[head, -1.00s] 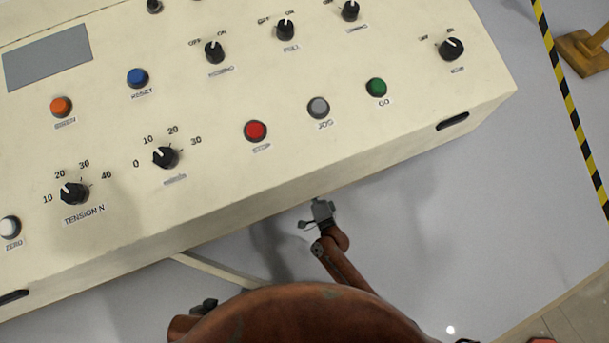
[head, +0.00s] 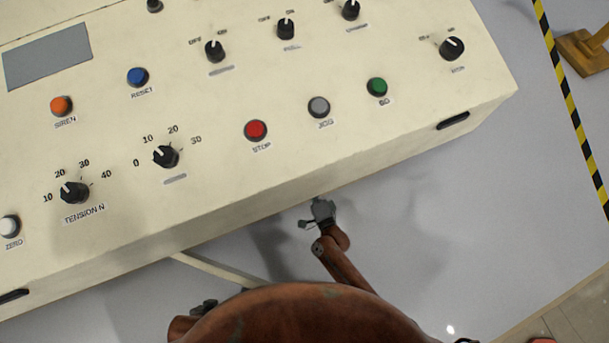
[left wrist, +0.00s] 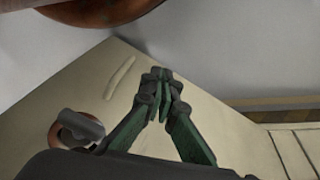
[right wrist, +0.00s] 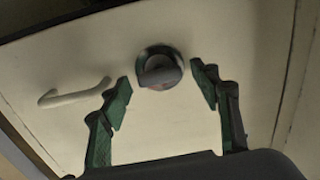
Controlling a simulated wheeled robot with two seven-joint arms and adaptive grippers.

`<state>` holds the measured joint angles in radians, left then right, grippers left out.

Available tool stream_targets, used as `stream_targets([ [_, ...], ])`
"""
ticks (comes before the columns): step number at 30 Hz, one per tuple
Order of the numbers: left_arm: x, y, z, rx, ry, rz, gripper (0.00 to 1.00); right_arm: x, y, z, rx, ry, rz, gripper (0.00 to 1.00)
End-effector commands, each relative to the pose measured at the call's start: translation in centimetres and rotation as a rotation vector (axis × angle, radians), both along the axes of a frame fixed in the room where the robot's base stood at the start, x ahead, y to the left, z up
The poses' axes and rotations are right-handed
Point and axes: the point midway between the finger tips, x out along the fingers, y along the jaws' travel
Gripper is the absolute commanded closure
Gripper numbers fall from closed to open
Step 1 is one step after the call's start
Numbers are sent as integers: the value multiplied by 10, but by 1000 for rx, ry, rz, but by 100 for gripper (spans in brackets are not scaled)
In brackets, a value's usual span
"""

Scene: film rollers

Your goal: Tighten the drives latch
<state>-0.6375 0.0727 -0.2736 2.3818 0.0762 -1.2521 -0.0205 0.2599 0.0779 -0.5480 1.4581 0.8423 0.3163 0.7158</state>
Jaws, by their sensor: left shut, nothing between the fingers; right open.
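In the right wrist view a round latch knob (right wrist: 159,70) with a dark ring and grey raised grip sits on a cream panel (right wrist: 165,128). No label on it can be read. My right gripper (right wrist: 163,85) is open, its fingertips on either side of the knob in the picture; contact is not visible. In the left wrist view my left gripper (left wrist: 161,82) is shut and empty in front of a cream panel (left wrist: 215,110). A brown and grey round fitting (left wrist: 77,130) shows left of it; I cannot tell if it is the same knob.
A pale handle (right wrist: 74,94) sticks out left of the knob; the left wrist view also shows a pale handle (left wrist: 120,77). The cream console (head: 330,155) with knobs and buttons overhangs in the head view. Grey floor (head: 480,210) is clear to the right, before striped tape (head: 575,110).

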Motion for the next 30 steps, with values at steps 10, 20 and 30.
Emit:
stream_targets([
  [10, 4, 0, 0, 0, -7, -2, 100, -34, -15, -1, -1, 2, -1, 44],
  [20, 4, 0, 1, 0, -7, -1, 100, -94, -38, -1, 0, 3, 1, 44],
  [30, 4, 0, 1, 0, -7, -1, 100, -111, -46, 0, 0, -1, 0, 44],
])
